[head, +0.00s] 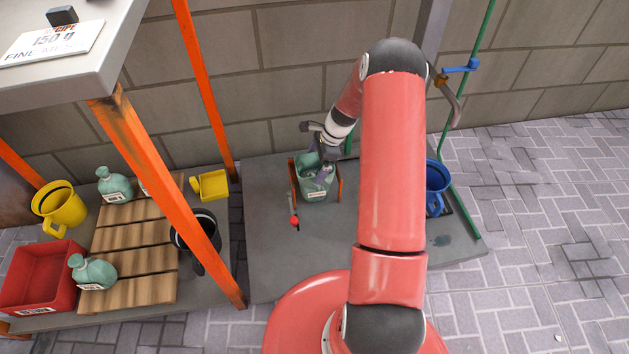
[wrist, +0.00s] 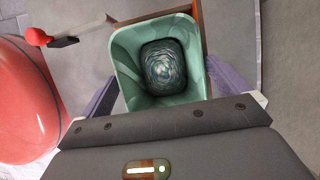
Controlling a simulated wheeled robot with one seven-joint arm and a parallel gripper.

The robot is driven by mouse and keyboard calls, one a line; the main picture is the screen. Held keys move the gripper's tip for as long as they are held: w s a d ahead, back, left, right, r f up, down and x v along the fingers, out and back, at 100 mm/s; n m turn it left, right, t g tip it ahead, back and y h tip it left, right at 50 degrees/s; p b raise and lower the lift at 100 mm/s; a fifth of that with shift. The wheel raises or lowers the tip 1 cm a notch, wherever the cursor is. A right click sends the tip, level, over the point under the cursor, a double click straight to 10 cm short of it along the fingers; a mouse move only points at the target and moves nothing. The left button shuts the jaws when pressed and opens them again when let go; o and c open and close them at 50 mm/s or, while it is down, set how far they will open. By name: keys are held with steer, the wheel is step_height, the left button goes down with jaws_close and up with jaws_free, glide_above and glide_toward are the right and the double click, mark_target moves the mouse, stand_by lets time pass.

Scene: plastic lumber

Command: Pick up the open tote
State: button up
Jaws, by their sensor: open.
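A pale green open-topped tote (head: 316,189) with a label on its front stands on the grey platform (head: 270,265). In the wrist view the tote (wrist: 128,50) shows from above, with a dark, streaked, rounded mass (wrist: 165,68) inside. My gripper (head: 318,166) is lowered at the tote in the head view. In the wrist view its purple fingers (wrist: 162,84) are apart, one on each side of the tote. Whether they touch its walls I cannot tell. The tote's near wall is partly hidden by my gripper's body.
Orange-brown bars (head: 339,190) flank the tote, and a red-knobbed lever (head: 294,221) is at its front left. A blue jug (head: 437,180) stands to the right behind my arm. At left, a shelf holds a red bin (head: 68,255), bottles and a black jug (head: 181,241).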

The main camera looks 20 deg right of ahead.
steer(key=c, duration=1.4)
steer(key=shift+o, duration=0.2)
